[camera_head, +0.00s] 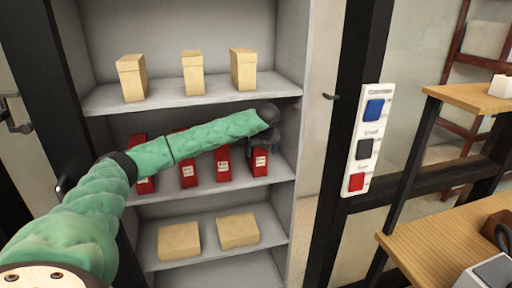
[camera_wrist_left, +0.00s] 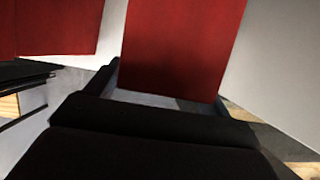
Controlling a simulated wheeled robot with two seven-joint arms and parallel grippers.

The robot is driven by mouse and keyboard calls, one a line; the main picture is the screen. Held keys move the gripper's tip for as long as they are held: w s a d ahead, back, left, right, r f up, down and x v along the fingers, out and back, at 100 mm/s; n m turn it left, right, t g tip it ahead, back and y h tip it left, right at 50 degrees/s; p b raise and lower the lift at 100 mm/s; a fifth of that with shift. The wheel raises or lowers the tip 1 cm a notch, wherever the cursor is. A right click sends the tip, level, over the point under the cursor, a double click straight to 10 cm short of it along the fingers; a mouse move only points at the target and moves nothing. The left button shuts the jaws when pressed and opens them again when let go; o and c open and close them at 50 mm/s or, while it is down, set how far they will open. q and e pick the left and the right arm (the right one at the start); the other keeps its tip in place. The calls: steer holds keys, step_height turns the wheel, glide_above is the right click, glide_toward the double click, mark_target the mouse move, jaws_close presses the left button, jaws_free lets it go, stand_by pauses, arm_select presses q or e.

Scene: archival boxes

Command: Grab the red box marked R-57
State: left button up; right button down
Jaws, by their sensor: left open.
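Several red boxes with white labels stand in a row on the middle shelf. The rightmost red box (camera_head: 260,161) is partly covered from above by my left gripper (camera_head: 271,127). Another red box (camera_head: 223,166) stands to its left, then one more (camera_head: 188,174), and the leftmost (camera_head: 145,184). The labels are too small to read, so I cannot tell which is R-57. In the left wrist view a red box (camera_wrist_left: 180,45) fills the top middle, right in front of my open gripper; another red box (camera_wrist_left: 55,28) shows at the left. My right gripper is out of view.
Tan boxes (camera_head: 131,78) stand on the upper shelf, and two flat tan boxes (camera_head: 179,241) lie on the lower shelf. The grey cabinet wall (camera_head: 295,60) is close to my left gripper's right. A switch panel (camera_head: 367,140) and wooden table (camera_head: 450,240) are at right.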

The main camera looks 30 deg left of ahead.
arm_select(q)
steer(key=shift+f, duration=0.25)
steer(key=c, duration=1.4)
steer(key=shift+o, duration=0.2)
steer(key=shift+w, duration=0.1)
steer(key=shift+a, duration=0.1)
